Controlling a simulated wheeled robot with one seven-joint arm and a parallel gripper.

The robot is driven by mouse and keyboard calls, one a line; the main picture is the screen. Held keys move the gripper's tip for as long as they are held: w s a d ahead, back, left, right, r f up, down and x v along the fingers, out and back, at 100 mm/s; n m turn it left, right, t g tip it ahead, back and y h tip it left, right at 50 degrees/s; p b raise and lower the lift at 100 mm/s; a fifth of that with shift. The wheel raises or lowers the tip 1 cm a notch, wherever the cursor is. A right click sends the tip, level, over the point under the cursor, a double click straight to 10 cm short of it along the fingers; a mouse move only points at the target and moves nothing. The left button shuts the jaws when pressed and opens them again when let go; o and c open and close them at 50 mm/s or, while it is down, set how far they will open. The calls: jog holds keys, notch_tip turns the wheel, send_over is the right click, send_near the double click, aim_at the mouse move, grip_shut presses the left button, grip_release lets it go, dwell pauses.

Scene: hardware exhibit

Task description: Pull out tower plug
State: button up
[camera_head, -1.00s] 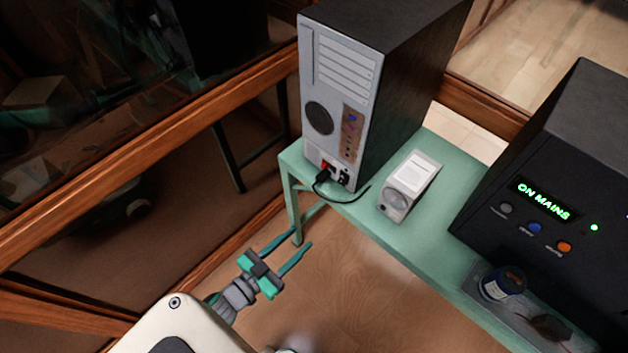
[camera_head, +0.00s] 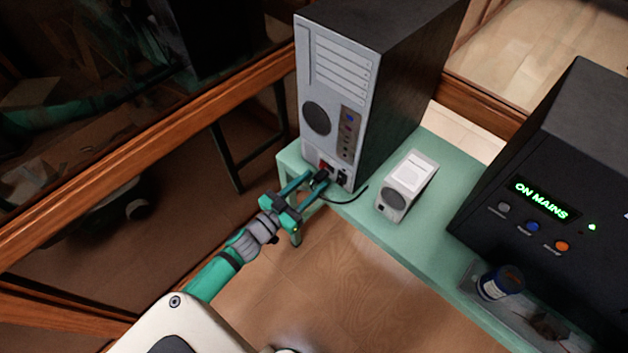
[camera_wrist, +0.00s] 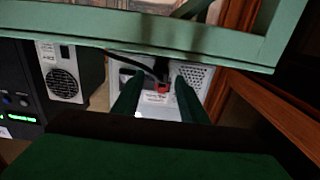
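The grey and black computer tower (camera_head: 385,75) stands upright on the green table, its back panel facing me. The black plug (camera_head: 321,175) sits low on that panel, with a red patch beside it and a black cable. In the wrist view the plug (camera_wrist: 161,72) shows between my fingers, with the cable running off to the left. My gripper (camera_head: 317,179) is open, its two green fingers (camera_wrist: 159,97) reaching toward the panel on either side of the plug. Gaps show beside the plug; the exact fingertip depth is hard to tell.
A small grey speaker-like box (camera_head: 407,186) stands just right of the tower on the green table (camera_head: 425,240). A black unit reading "ON MAINS" (camera_head: 545,199) is farther right, with a blue jar (camera_head: 501,283) before it. A wooden rail (camera_head: 150,165) runs at left.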

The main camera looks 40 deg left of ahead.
jog(key=shift+w, duration=0.65)
